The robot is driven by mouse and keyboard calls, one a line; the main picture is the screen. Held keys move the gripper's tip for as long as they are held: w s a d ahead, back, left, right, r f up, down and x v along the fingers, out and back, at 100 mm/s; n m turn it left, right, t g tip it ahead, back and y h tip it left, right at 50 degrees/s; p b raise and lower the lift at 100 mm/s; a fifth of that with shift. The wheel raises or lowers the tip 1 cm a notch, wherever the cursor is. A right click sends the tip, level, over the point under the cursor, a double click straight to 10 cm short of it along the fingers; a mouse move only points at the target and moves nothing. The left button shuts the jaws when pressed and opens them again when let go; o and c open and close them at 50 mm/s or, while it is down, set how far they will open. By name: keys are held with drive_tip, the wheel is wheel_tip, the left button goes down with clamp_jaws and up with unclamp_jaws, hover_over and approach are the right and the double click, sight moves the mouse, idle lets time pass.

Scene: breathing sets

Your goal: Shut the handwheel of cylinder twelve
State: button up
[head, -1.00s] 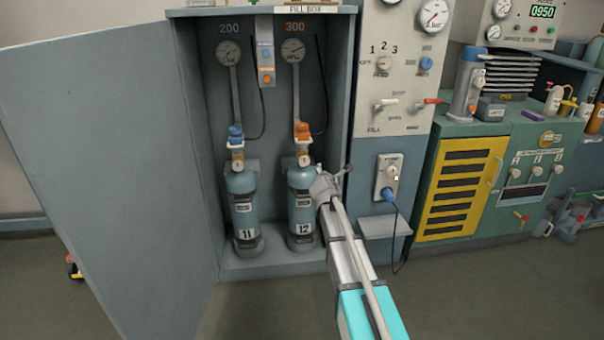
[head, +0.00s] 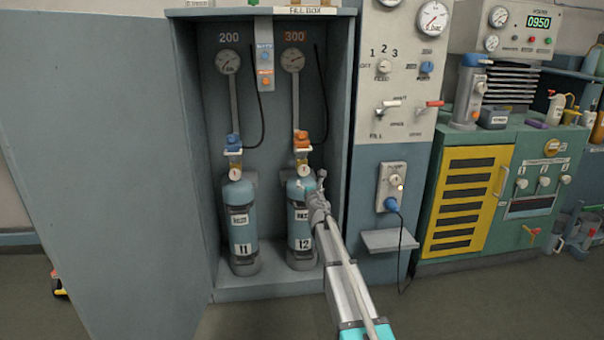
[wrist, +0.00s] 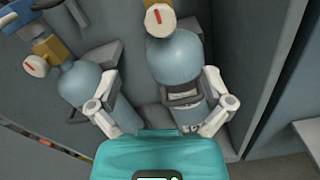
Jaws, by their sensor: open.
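Cylinder twelve (head: 300,225) is a blue-grey bottle standing upright on the right in the fill box, its label 12 low on its front. A white disc with a red mark, which looks like its handwheel (head: 304,171), sits at its neck; it also shows in the wrist view (wrist: 160,20). An orange connector (head: 301,140) is above it. My gripper (head: 317,190) is open and empty at the front right of the cylinder's shoulder, below the handwheel. In the wrist view its fingers (wrist: 160,92) spread either side of the cylinder body; contact cannot be told.
Cylinder eleven (head: 239,215) stands close on the left with its own white disc (head: 235,174) and blue connector. The box's open door (head: 90,170) is at left. A control panel with a small shelf (head: 389,240) is at right. The floor in front is clear.

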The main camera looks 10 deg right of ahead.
sight(304, 171)
drive_tip(key=shift+w, duration=0.15)
drive_tip(key=w, duration=1.3)
drive_tip(key=shift+w, duration=0.25)
drive_tip(key=c, duration=1.1)
drive_tip(key=shift+a, duration=0.25)
drive_tip(key=shift+d, duration=0.15)
